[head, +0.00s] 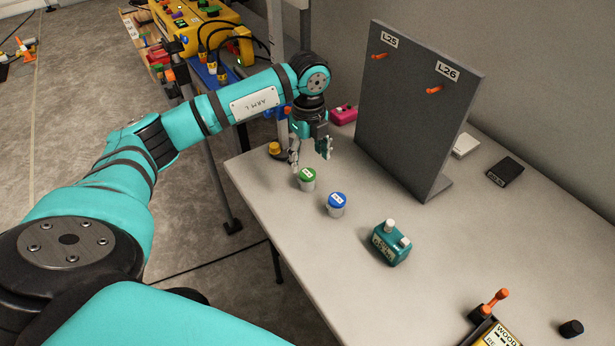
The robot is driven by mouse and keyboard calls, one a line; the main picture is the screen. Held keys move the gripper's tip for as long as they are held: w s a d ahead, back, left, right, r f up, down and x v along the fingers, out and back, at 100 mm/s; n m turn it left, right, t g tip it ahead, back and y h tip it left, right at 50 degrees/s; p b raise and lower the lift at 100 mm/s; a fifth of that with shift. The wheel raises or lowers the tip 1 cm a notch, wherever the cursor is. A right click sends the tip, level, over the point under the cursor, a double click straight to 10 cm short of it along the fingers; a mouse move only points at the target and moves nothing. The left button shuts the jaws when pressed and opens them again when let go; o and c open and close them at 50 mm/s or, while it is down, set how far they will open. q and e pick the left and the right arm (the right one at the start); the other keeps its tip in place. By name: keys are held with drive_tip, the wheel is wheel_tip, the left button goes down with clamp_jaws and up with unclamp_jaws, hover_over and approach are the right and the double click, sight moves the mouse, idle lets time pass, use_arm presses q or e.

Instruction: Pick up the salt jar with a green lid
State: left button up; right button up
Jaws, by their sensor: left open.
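The jar with a green lid (307,179) stands upright on the light grey table (300,235), near its left edge. A similar jar with a blue lid (337,204) stands just to its right and nearer to me. My left gripper (309,160) points down just behind the green-lidded jar, with its fingers spread and nothing seen between them. In the picture its fingertips are close to the lid; I cannot tell whether they touch it. My right gripper is not in view.
A yellow-topped item (274,148) is left of the gripper. A grey upright board (415,110) with orange pegs stands right of it. A teal device (390,243) is nearer me. An orange-handled item (490,304) lies at the front right.

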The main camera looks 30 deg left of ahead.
sight(307, 173)
use_arm(q)
wheel_tip(307, 173, down, 8)
drive_tip(key=shift+s+f+p, duration=0.1)
drive_tip(key=shift+f+p, duration=0.05)
drive_tip(key=shift+p, duration=0.3)
drive_tip(key=c, duration=1.1)
